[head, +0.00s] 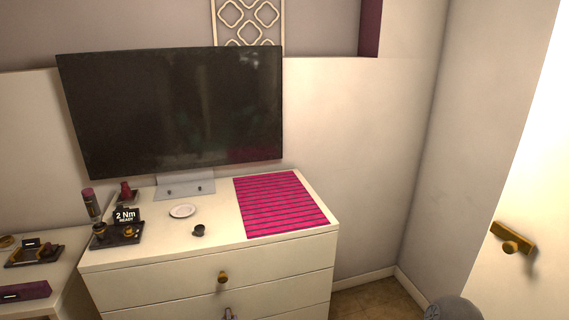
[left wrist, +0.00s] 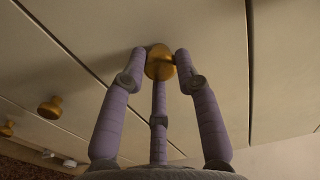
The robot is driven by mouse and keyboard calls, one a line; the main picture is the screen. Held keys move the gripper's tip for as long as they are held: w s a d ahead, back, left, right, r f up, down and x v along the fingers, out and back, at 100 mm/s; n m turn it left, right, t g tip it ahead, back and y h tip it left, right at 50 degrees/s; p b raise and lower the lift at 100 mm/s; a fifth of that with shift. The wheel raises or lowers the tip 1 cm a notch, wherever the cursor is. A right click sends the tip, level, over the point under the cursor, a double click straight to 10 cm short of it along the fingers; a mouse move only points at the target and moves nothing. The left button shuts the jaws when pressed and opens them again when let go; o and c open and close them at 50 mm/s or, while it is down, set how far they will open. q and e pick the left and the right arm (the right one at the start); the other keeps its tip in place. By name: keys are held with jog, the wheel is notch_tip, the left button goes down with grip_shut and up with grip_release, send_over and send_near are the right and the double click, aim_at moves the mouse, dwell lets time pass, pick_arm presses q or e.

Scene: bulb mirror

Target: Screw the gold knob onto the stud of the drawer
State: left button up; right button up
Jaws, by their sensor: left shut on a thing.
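The gold knob (left wrist: 159,62) sits between the three purple-grey fingers of my left gripper (left wrist: 160,75) in the left wrist view. The fingers are shut around it, and it is right at the pale drawer front (left wrist: 215,35). The stud is hidden behind the knob, and I cannot tell whether a gap is left. In the head view only the tips of my left gripper (head: 229,313) show at the bottom edge, in front of the drawer below the top one; the held knob cannot be made out there.
The top drawer has a gold knob (head: 222,278). More gold knobs (left wrist: 50,107) show on neighbouring drawers.

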pick_arm(q)
jog(key=m, duration=0.4)
jog(key=shift+a+m, duration=0.15)
jog(key=shift+m, duration=0.25)
jog(key=o, duration=0.8)
jog(key=shift+c, duration=0.2)
jog(key=shift+p+v, duration=0.55)
jog(key=shift+v, duration=1)
jog(key=o, duration=0.5)
jog(key=shift+w, duration=0.1)
jog(key=shift+o, duration=0.2)
jog(key=c, duration=0.5)
